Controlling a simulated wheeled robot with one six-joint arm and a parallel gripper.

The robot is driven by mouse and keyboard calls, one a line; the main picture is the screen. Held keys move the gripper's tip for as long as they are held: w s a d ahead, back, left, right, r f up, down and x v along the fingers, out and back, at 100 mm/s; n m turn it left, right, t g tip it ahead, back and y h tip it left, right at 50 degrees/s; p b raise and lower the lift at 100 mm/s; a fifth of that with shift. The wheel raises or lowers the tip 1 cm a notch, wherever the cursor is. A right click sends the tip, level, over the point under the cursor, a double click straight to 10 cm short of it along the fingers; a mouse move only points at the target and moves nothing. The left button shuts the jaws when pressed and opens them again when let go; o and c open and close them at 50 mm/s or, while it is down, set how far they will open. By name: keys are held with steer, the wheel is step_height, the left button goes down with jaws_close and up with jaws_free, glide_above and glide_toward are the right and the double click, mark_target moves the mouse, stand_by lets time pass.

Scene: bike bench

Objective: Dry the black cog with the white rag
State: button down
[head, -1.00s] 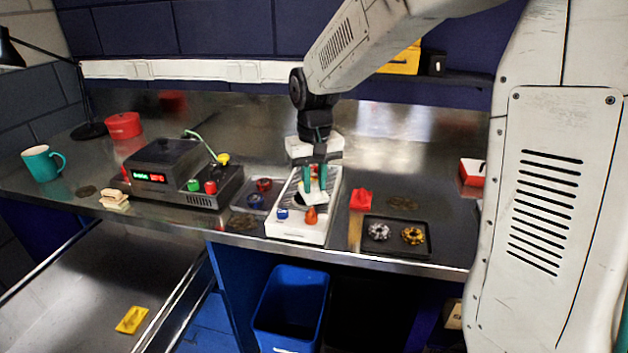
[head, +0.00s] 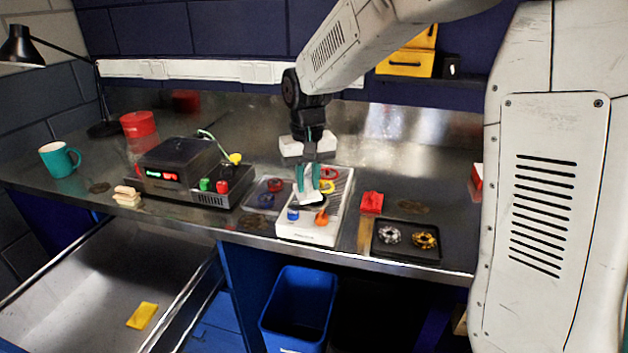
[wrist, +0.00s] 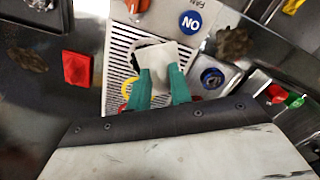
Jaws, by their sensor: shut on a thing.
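My gripper (head: 308,188) points down over the white grille unit (head: 340,205), its teal fingers shut on the white rag (head: 309,198). In the wrist view the rag (wrist: 160,55) is a pale square below the fingertips (wrist: 163,82). A dark rim, seemingly the black cog (head: 324,204), shows beside the rag on the grille. The rag hides most of it, and I cannot tell whether they touch.
The unit carries a blue button (head: 293,214), an orange knob (head: 322,217) and a yellow ring (head: 327,187). To the right are a red object (head: 371,202) and a black tray (head: 383,252) with silver and gold cogs. A blue bin (head: 300,308) stands below.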

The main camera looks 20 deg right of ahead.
steer(key=shift+s+d, duration=0.1)
steer(key=shift+d, duration=0.05)
stand_by(0.4)
steer(key=shift+s+d, duration=0.55)
steer(key=shift+d, duration=0.2)
steer(key=shift+s+d, duration=0.55)
steer(key=shift+d, duration=0.2)
steer(key=shift+w+a, duration=0.1)
steer(key=shift+w+a, duration=0.55)
steer(key=shift+a, duration=0.25)
steer(key=shift+w+a, duration=0.55)
steer(key=shift+a, duration=0.2)
steer(key=shift+s+d, duration=0.1)
steer(key=shift+s+d, duration=0.55)
steer(key=shift+d, duration=0.25)
steer(key=shift+s+d, duration=0.55)
steer(key=shift+d, duration=0.2)
steer(key=shift+w+a, duration=0.1)
